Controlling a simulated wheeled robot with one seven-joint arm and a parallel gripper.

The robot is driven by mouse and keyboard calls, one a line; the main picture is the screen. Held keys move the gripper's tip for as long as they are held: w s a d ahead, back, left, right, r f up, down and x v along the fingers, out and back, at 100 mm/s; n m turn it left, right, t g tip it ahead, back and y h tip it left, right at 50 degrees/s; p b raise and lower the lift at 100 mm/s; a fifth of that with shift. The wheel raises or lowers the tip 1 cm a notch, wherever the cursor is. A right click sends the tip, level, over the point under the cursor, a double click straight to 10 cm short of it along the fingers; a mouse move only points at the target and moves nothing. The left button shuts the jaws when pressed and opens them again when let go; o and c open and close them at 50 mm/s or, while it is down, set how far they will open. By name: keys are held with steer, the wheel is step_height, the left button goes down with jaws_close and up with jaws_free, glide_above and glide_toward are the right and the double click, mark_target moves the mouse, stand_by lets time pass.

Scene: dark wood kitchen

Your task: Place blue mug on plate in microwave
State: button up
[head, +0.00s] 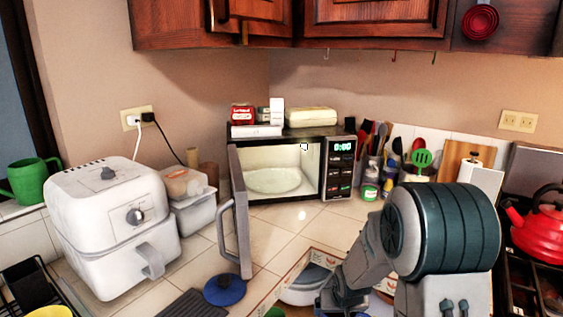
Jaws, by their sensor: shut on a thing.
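The microwave (338,165) stands open on the counter at the back. Its door (237,215) is swung out toward me on the left. A pale round plate (272,181) lies inside it, with nothing on it. My gripper (343,298) is low at the bottom edge, in front of and below the microwave, partly hidden by my own arm. It is shut on a dark blue thing (324,302), which seems to be the blue mug. Only a small part of that shows, so its tilt cannot be told.
A white air fryer (110,225) and plastic containers (190,205) stand left of the microwave. A blue lid (225,289) lies below the door. Utensils and jars (370,180) stand right; a red kettle (540,225) is far right. Tiles before the opening are clear.

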steer(key=s+f, duration=0.4)
steer(key=f, duration=0.1)
steer(key=shift+a+f, duration=0.1)
steer(key=shift+a, duration=0.1)
steer(key=shift+s+f, duration=0.25)
steer(key=shift+d, duration=0.15)
